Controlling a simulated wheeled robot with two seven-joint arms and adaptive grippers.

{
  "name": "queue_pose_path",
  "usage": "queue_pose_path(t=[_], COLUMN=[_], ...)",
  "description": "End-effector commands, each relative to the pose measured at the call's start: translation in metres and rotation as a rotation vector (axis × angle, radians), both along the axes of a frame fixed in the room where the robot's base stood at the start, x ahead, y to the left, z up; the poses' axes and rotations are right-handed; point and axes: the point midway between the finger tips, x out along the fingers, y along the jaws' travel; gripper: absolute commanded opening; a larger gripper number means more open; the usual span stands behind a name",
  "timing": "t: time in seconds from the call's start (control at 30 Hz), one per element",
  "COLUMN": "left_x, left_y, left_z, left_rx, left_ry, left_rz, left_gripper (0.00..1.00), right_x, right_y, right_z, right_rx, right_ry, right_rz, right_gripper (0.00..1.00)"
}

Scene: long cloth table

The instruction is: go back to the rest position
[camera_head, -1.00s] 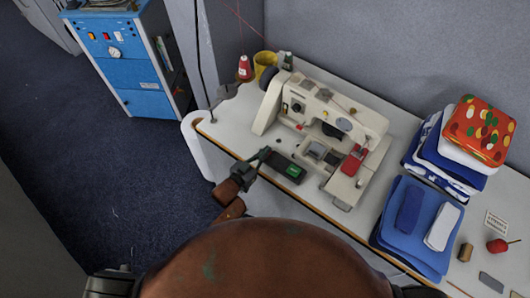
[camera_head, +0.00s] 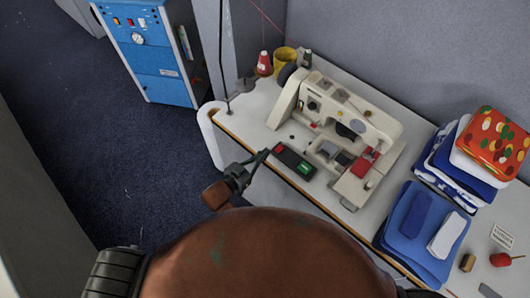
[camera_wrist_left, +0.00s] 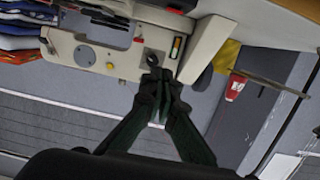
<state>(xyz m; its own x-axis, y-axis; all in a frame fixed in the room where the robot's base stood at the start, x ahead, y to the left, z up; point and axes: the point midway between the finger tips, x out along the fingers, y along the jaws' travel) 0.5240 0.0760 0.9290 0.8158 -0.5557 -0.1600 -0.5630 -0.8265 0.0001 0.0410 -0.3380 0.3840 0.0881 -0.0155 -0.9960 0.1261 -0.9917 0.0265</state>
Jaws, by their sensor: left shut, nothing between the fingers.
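My left gripper (camera_head: 262,156) is shut and empty at the front edge of the table (camera_head: 240,122). In the head view its tips are close to a small dark box with a red and a green patch (camera_head: 293,160); I cannot tell if they touch. The left wrist view also shows the gripper (camera_wrist_left: 160,78) with its fingers together. A cream sewing machine (camera_head: 350,125) stands behind the box. My right gripper is not in view.
Folded blue cloths (camera_head: 425,230) and a stack with a patterned red cloth on top (camera_head: 490,142) lie to the right. A red thread cone (camera_head: 264,64) and a yellow cup (camera_head: 285,58) stand at the back left. A blue cabinet (camera_head: 150,50) stands beyond open floor.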

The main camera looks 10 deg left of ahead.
Motion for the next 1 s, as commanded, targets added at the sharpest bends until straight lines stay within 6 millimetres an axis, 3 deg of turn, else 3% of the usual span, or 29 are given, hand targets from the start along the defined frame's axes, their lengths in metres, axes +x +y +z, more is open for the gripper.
queue_pose_path(t=[0.37,0.47,0.57,0.77,0.87,1.0], left_x=[0.000,0.002,0.004,-0.010,-0.031,-0.077], left_y=[0.000,0.006,0.025,0.088,0.121,0.165], left_z=[-0.001,-0.016,-0.055,-0.181,-0.242,-0.324], left_rx=[0.001,0.014,0.051,0.164,0.218,0.288], left_ry=[0.001,0.020,0.071,0.245,0.341,0.484], left_rz=[0.001,0.015,0.052,0.164,0.214,0.277], left_gripper=[0.00,0.00,0.00,0.00,0.00,0.00], right_x=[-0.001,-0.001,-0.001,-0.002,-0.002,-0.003], right_y=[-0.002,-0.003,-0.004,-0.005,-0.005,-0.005], right_z=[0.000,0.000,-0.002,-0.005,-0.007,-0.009], right_rx=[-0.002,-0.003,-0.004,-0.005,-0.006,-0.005], right_ry=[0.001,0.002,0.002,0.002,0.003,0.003], right_rz=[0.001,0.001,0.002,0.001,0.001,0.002], right_gripper=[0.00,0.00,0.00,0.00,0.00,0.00])
